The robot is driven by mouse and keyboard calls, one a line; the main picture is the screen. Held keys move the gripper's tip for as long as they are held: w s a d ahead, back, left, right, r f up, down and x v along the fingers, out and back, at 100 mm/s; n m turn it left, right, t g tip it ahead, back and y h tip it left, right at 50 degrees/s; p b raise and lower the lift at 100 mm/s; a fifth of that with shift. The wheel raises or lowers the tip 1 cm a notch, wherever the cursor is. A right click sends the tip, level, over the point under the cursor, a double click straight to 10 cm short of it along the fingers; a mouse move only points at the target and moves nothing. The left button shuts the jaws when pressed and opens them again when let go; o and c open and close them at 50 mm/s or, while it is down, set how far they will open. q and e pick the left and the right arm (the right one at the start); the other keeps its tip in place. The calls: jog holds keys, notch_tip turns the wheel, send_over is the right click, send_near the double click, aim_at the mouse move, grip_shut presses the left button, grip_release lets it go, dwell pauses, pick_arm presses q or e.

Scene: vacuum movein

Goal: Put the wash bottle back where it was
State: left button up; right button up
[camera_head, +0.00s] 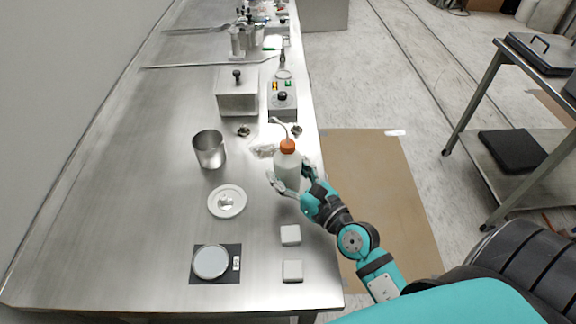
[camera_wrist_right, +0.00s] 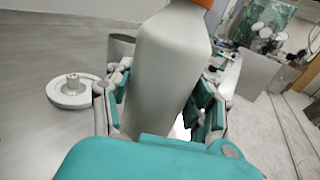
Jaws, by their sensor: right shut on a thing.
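The wash bottle (camera_head: 289,168) is white with an orange cap and a thin curved spout. It stands close to upright at the right edge of the steel bench (camera_head: 130,230). My right gripper (camera_head: 290,186) is shut around its body. In the right wrist view the bottle (camera_wrist_right: 168,70) fills the middle, with the right gripper's (camera_wrist_right: 160,110) fingers on both sides. I cannot tell whether the bottle's base touches the bench. My left gripper is not in view.
A steel beaker (camera_head: 209,149), a white dish (camera_head: 227,201) and a balance (camera_head: 211,262) stand to the left. Two white blocks (camera_head: 290,235) lie near the front right. A steel box (camera_head: 238,93) and a control unit (camera_head: 283,99) stand behind. Bare bench lies at the left.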

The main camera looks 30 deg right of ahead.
aim_at(288, 161)
jog(key=w, duration=0.1)
jog(key=w+d, duration=0.1)
jog(key=shift+w+d+f, duration=0.1)
jog(key=shift+w+d, duration=0.2)
jog(key=shift+w, duration=0.05)
jog(key=shift+w+d+f+b, duration=0.15)
jog(key=shift+f+b, duration=0.2)
jog(key=shift+f, duration=0.6)
jog(key=shift+w+d+f+b, duration=0.15)
jog(key=shift+f+b, duration=0.15)
jog(key=shift+f, duration=0.6)
jog(key=shift+a, duration=0.15)
jog(key=shift+f, duration=0.1)
jog(key=o, duration=0.8)
jog(key=shift+c, duration=0.2)
